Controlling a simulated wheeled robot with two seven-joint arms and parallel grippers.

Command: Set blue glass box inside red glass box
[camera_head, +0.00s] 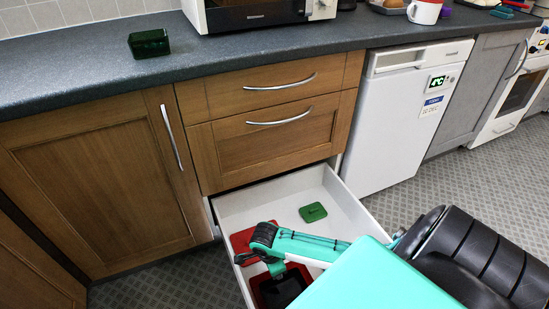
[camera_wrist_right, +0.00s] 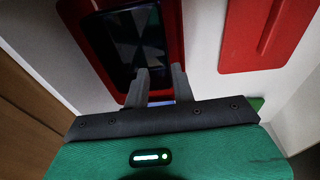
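The red glass box (camera_head: 256,284) lies in the open drawer, partly hidden behind my right arm. In the right wrist view its red wall (camera_wrist_right: 85,35) surrounds a dark, blue-tinged shape, which looks like the blue glass box (camera_wrist_right: 127,40) inside it. The dark reflections make its edges hard to tell. My right gripper (camera_head: 272,268) is low in the drawer, over the red box. Its two fingers (camera_wrist_right: 160,68) are apart at the near end of the dark shape, with no object clearly held between them. My left gripper is not in view.
A red lid (camera_head: 241,241) and a green lid (camera_head: 313,212) lie flat in the white drawer (camera_head: 270,197). A dark green box (camera_head: 149,43) stands on the counter (camera_head: 90,72). A microwave (camera_head: 255,14) and a white dishwasher (camera_head: 400,125) are behind.

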